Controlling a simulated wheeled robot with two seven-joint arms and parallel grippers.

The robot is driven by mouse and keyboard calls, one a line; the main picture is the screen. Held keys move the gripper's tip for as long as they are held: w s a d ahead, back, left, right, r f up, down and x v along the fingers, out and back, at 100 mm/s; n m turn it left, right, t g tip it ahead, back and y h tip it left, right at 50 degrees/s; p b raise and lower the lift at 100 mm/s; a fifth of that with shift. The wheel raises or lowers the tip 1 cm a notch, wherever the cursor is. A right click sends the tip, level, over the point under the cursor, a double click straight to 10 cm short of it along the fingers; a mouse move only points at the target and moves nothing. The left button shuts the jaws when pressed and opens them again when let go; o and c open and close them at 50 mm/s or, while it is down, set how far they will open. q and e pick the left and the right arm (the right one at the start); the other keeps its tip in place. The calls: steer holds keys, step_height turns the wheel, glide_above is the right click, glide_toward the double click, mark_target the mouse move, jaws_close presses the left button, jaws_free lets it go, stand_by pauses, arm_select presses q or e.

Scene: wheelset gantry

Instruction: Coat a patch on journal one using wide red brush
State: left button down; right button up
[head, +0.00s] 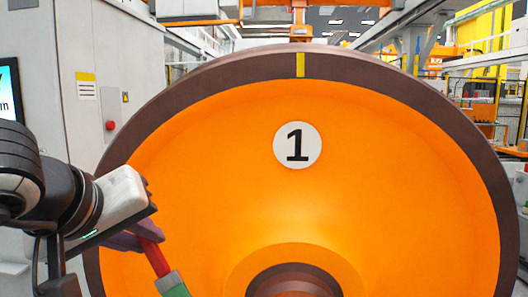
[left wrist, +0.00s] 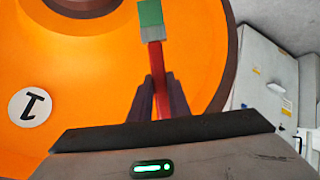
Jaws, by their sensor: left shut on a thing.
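My left gripper (head: 143,233) comes in from the left in the head view and is shut on the red handle of a brush (head: 157,258). The brush points down and right, with a green end at the bottom edge. In the left wrist view the brush (left wrist: 152,45) stands between the two dark fingers, with a grey band below its green end. The orange wheel (head: 220,170) marked 1 stands behind the gripper. At its centre a dark brown hub end (head: 293,282), perhaps journal one, is cut off by the bottom edge. My right gripper is not in view.
The wheel's brown rim (head: 400,95) has a yellow mark at the top. A grey cabinet (head: 120,60) and a screen (head: 9,90) stand at the left. Yellow and orange machinery fills the back right. The space before the wheel's right side looks clear.

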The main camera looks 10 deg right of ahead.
arm_select(q)
steer(key=s+d+r+m+g+h, duration=0.1)
steer(key=s+d+r+m+h, duration=0.2)
steer(key=d+r+m, duration=0.5)
steer(key=s+d+r+m+g+h, duration=0.15)
steer(key=s+d+r, duration=0.35)
steer(key=d, duration=0.6)
steer(key=shift+t+h, duration=0.25)
steer(key=shift+h, duration=0.2)
steer(key=f+b, duration=0.1)
steer(key=w+f+b, duration=0.1)
steer(key=b, duration=0.1)
steer(key=f+b, duration=0.2)
steer(key=shift+w+d+f, duration=0.1)
steer(key=shift+w+d, duration=0.05)
steer(key=shift+d, duration=0.15)
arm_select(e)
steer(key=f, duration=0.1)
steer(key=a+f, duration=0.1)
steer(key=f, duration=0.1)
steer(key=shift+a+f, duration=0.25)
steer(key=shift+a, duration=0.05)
